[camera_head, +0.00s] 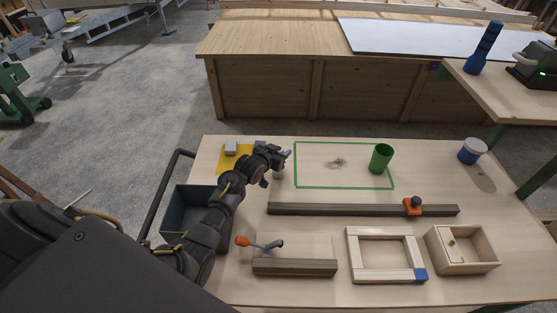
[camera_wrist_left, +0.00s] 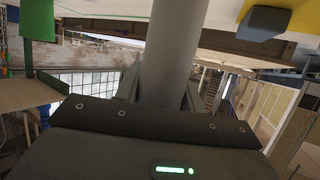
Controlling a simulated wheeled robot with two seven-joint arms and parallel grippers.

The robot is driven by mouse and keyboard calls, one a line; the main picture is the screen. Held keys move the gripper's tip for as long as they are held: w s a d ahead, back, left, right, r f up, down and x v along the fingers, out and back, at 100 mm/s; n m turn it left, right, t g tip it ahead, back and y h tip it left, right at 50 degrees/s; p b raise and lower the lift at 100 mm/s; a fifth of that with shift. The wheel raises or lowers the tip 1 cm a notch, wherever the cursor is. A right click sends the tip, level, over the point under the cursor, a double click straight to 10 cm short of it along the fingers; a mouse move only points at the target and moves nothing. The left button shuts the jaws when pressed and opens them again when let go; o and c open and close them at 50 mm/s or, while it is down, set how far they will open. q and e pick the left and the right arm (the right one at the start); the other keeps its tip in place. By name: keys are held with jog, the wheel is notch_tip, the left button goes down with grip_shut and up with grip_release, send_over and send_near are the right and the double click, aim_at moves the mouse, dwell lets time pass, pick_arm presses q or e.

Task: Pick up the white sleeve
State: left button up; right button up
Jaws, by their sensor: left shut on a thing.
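The white sleeve (camera_wrist_left: 172,45) is a plain, pale cylinder that shows large in the left wrist view, between the fingers of my left gripper (camera_wrist_left: 160,92). My left gripper is shut on it. In the head view my left gripper (camera_head: 279,160) is over the back left part of the workbench (camera_head: 300,147), just left of the green outlined rectangle (camera_head: 340,187). The gripper and wrist mostly hide the sleeve there. I cannot tell whether the sleeve touches the bench. My right gripper is not in view.
A yellow pad (camera_head: 226,164) with a grey block (camera_head: 231,147) lies left of the gripper. A green cup (camera_head: 381,159) and a blue-and-white cup (camera_head: 470,153) stand right. A long rail (camera_head: 340,209), wooden frame (camera_head: 352,258) and box (camera_head: 470,266) lie nearer. The outlined rectangle holds a grey smudge.

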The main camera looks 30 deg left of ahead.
pick_arm(q)
jog(key=shift+r, duration=0.1)
jog(key=shift+r+b, duration=0.3)
notch_tip(320, 180, up, 2)
jog(key=shift+r+b, duration=0.1)
jog(key=shift+b, duration=0.55)
jog(key=s+a+r, duration=0.8)
jog(key=s+r, duration=0.2)
jog(key=s, duration=0.1)
jog(key=shift+a, duration=0.4)
